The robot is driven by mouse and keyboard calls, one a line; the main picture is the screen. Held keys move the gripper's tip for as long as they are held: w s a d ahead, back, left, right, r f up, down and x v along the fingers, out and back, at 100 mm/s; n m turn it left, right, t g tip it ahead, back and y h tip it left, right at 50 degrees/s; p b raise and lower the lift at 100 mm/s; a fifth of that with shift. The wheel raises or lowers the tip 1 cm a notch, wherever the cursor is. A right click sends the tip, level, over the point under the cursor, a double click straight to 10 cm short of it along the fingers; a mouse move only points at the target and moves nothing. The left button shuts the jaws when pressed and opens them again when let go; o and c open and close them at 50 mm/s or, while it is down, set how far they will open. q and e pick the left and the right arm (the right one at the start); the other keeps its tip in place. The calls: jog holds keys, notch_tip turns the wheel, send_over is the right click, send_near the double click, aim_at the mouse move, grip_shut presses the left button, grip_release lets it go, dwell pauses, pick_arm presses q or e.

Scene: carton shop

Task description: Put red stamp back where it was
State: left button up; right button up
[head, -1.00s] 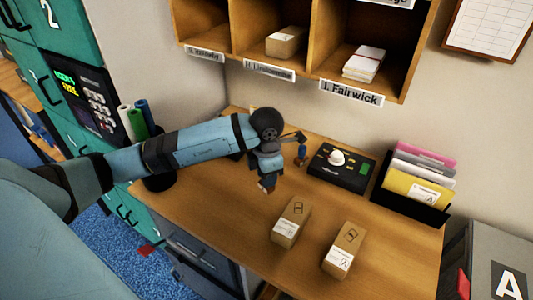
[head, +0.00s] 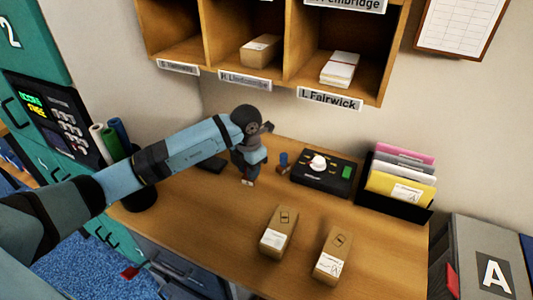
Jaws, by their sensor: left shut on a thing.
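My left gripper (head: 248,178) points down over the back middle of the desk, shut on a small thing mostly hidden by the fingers. A little reddish and pale colour shows at the fingertips, which fits the red stamp. I cannot tell whether it touches the desk. A blue-handled stamp (head: 283,159) stands just to the right of the gripper. A dark flat pad (head: 209,164) lies to its left, partly behind my arm. My right gripper is not in view.
A black device with a white knob (head: 319,163) and a folder holder (head: 392,199) stand on the right of the desk (head: 195,215). Two brown cartons (head: 279,231) (head: 332,255) lie in front. Wooden pigeonholes (head: 292,80) hang above. Rolls (head: 119,137) stand at left. The front left desk is clear.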

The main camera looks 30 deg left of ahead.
pick_arm(q)
jog(key=w, duration=0.9)
jog(key=shift+w+a+p, duration=0.3)
jog(key=shift+p, duration=0.1)
jog(key=shift+w+r, duration=0.15)
jog(key=shift+w, duration=0.95)
jog(key=shift+s+f+p, duration=0.1)
jog(key=shift+f+p, duration=0.25)
jog(key=shift+f, duration=0.6)
jog(key=shift+a+f, duration=0.1)
jog(key=shift+f, duration=0.6)
jog(key=shift+f, duration=0.2)
jog(key=o, duration=0.8)
jog(key=shift+f, duration=0.1)
